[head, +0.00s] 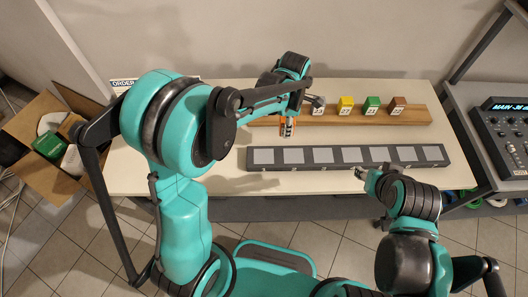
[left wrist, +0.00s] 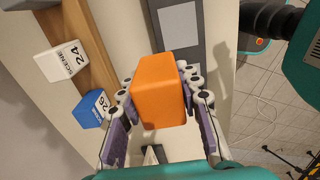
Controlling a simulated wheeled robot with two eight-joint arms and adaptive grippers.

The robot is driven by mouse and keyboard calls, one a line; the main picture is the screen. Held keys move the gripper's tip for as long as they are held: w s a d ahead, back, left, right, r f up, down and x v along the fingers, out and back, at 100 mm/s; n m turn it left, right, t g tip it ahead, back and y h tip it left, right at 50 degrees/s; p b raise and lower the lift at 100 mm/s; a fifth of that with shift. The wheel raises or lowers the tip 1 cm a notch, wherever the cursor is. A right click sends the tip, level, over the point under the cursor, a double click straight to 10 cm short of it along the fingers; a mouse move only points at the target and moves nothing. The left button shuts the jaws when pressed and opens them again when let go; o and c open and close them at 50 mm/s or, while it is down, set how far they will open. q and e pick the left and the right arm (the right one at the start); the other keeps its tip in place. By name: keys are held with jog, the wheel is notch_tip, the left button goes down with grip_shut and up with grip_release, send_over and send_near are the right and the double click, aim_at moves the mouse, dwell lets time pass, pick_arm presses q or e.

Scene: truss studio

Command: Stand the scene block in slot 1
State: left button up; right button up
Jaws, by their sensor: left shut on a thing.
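My left gripper (head: 288,119) is shut on an orange block (head: 288,130), held over the table between the rack and the dark slot strip (head: 350,166). The block's pale label faces the head camera, too small to read. In the left wrist view the orange block (left wrist: 160,90) sits between both fingers (left wrist: 157,78), and its label is hidden. The strip has a row of bare grey pads; its leftmost pad (head: 263,156) is empty. No slot number is legible. My right gripper (head: 363,172) is empty near the strip's front right; its jaw opening is unclear.
A wooden rack (head: 365,121) behind holds grey-white, yellow (head: 346,103), green (head: 372,104) and brown (head: 397,104) blocks. The left wrist view shows a white "SCENE" block (left wrist: 61,61) and a blue block (left wrist: 90,108). A cardboard box (head: 30,125) stands left, a mixer (head: 505,135) right.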

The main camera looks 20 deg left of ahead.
pick_arm(q)
jog(key=b, duration=0.1)
send_over(264, 156)
notch_tip(264, 156, down, 5)
jog(key=shift+f, duration=0.1)
jog(key=shift+f+b, duration=0.85)
jog(key=shift+f, duration=1.15)
jog(key=shift+s+f, duration=0.1)
jog(key=o, duration=1.2)
